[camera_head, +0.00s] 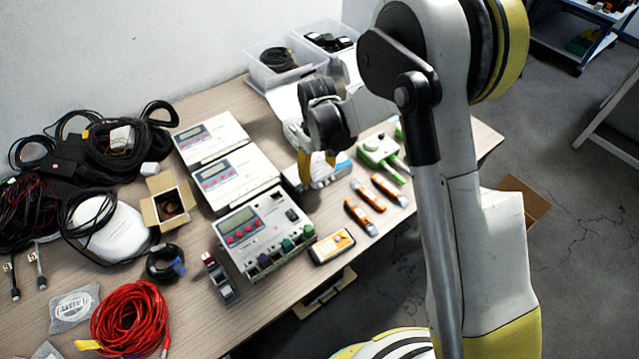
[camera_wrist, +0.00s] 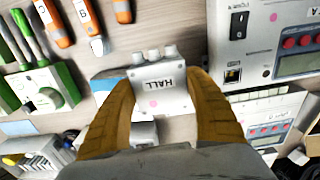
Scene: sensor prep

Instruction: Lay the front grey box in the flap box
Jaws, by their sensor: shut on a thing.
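In the head view, my gripper (camera_head: 317,165) is at the back middle of the table, right of the white instruments, and the grey box (camera_head: 322,174) shows partly below the fingers. I cannot tell whether it touches the table. The flap box (camera_head: 165,203), small brown cardboard with open flaps, stands left of the instruments with something dark inside.
Three white instruments (camera_head: 236,176) stand between my gripper and the flap box. Green tools (camera_head: 380,150) and orange-grey tools (camera_head: 363,215) lie to the right. Black cables (camera_head: 110,150) and a white router (camera_head: 108,230) crowd the left. A red cable coil (camera_head: 130,318) lies in front.

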